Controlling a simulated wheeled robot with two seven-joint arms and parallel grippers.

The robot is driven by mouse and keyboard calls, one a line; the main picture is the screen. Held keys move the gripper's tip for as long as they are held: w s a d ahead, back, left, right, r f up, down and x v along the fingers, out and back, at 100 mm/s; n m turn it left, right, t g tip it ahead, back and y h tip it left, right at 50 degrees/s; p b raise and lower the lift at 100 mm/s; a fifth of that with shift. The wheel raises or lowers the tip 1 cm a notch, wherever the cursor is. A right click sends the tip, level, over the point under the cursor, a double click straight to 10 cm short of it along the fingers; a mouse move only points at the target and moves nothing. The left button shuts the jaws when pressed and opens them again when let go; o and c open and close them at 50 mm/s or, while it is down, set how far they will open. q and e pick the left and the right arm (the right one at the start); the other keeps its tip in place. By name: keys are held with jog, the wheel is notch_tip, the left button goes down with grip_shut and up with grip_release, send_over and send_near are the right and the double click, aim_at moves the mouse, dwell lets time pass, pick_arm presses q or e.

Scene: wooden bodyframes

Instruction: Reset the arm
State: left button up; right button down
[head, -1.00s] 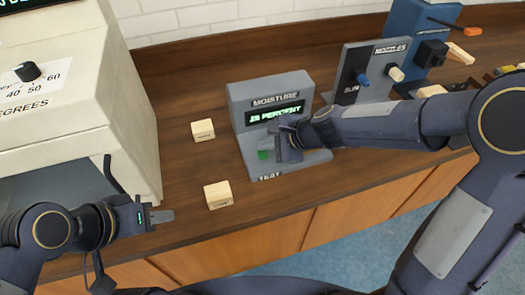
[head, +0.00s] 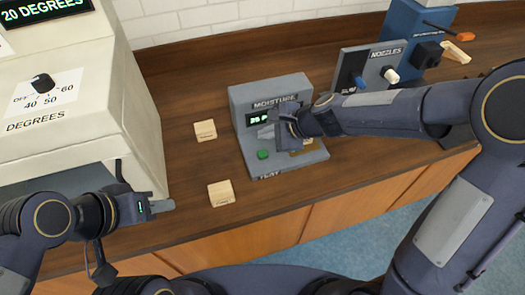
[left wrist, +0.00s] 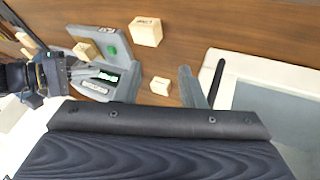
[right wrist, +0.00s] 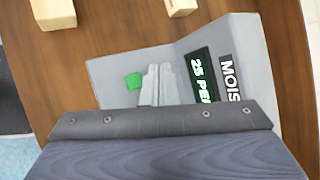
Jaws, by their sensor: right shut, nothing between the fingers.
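My right gripper (head: 287,132) is above the grey moisture meter (head: 255,92), in front of its screen. Its fingers (right wrist: 160,84) are together with nothing between them. The meter's screen reads "25 PE…", partly hidden. A green button (head: 263,154) is on the meter's base and shows in the right wrist view (right wrist: 133,81). A wooden block (left wrist: 87,50) lies on the meter's base, partly behind my right gripper in the head view. My left gripper (head: 160,205) is beside the white oven's front corner, empty, with its fingers apart in the left wrist view (left wrist: 162,88).
Two labelled wooden blocks, one farther back (head: 205,130) and one nearer (head: 221,193), lie left of the meter. The white oven (head: 75,110) stands at the left. A nozzle stand (head: 375,62) and a blue machine (head: 412,35) stand at the right. The counter's front edge is close.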

dwell(0.4)
jog(key=shift+s+d+r, duration=0.1)
jog(key=shift+d+r, duration=0.15)
jog(key=shift+r, duration=0.05)
jog(key=s+d+r+n, duration=0.6)
jog(key=s+d+r, duration=0.1)
jog(key=s+d, duration=0.15)
jog(key=s+d+n+h, duration=0.2)
jog(key=s+d+n, duration=0.1)
jog(key=s+d, duration=0.2)
jog(key=s+d+f+n+t+h, duration=0.1)
jog(key=s+d+n, duration=0.3)
jog(key=s, duration=0.5)
jog(key=shift+s+d+f+h, duration=0.2)
jog(key=shift+s+d+h, duration=0.15)
jog(key=shift+d+h, duration=0.35)
